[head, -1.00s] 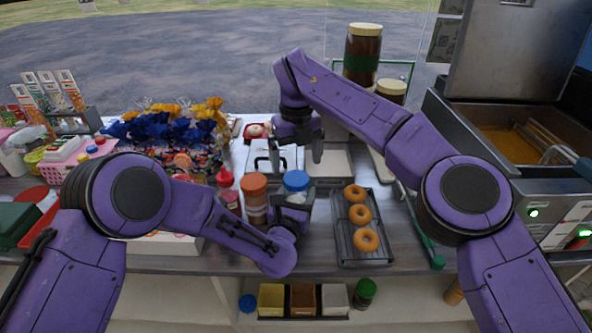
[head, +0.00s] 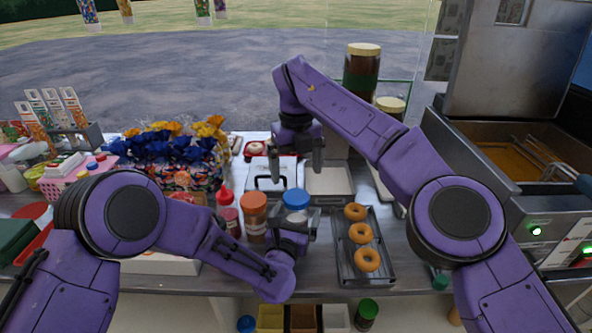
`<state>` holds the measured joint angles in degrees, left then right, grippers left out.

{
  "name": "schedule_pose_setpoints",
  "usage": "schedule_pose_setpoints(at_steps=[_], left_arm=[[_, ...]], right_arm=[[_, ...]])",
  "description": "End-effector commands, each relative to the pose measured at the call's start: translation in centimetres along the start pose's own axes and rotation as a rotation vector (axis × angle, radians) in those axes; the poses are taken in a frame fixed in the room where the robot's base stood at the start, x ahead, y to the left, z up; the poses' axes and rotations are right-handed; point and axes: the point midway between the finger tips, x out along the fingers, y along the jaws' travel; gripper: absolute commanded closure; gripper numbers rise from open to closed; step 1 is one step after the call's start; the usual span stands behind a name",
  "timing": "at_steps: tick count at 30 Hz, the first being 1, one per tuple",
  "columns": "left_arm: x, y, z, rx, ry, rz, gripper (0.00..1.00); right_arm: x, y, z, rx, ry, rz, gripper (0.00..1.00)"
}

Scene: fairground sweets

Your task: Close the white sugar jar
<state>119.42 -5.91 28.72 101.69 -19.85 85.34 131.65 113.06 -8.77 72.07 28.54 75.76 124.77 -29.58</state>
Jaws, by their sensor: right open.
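A clear jar with white contents and a blue lid (head: 296,199) stands at the front of the counter. The lid sits on top of the jar; I cannot tell how tightly. My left gripper (head: 296,224) is at the front of this jar, close below the lid. One finger shows along the jar's right side; the other is mostly hidden, so its grip cannot be made out. My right gripper (head: 298,160) is open and empty, fingers pointing down, behind and above the blue lid in the picture.
An orange-lidded jar (head: 254,217) and a red-capped bottle (head: 227,211) stand left of the blue-lidded jar. A rack (head: 374,277) with several doughnuts is on its right. White trays (head: 329,181) lie behind. A fryer (head: 510,150) stands far right.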

Motion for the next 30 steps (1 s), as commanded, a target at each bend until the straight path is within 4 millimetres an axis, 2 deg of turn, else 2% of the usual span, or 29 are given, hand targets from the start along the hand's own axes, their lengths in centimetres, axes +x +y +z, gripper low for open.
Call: schedule_pose_setpoints(at_steps=[9, 13, 18, 30], left_arm=[[-6.8, 0.0, -0.3, 0.0, 0.002, 0.0, 0.02], [-8.6, 0.0, -0.2, 0.0, 0.0, 0.0, 0.02], [-9.5, 0.0, -0.1, -0.001, 0.0, 0.0, 0.02], [-9.4, -0.2, 0.0, 0.0, 0.001, -0.003, 0.02]], right_arm=[[2.0, 0.0, 0.0, 0.0, 0.0, 0.0, 0.04], [2.3, 0.0, 0.0, 0.0, 0.0, 0.0, 0.04], [2.4, 0.0, 0.0, 0.0, 0.0, 0.0, 0.04], [2.4, -0.2, -0.1, 0.003, 0.0, 0.0, 0.04]])
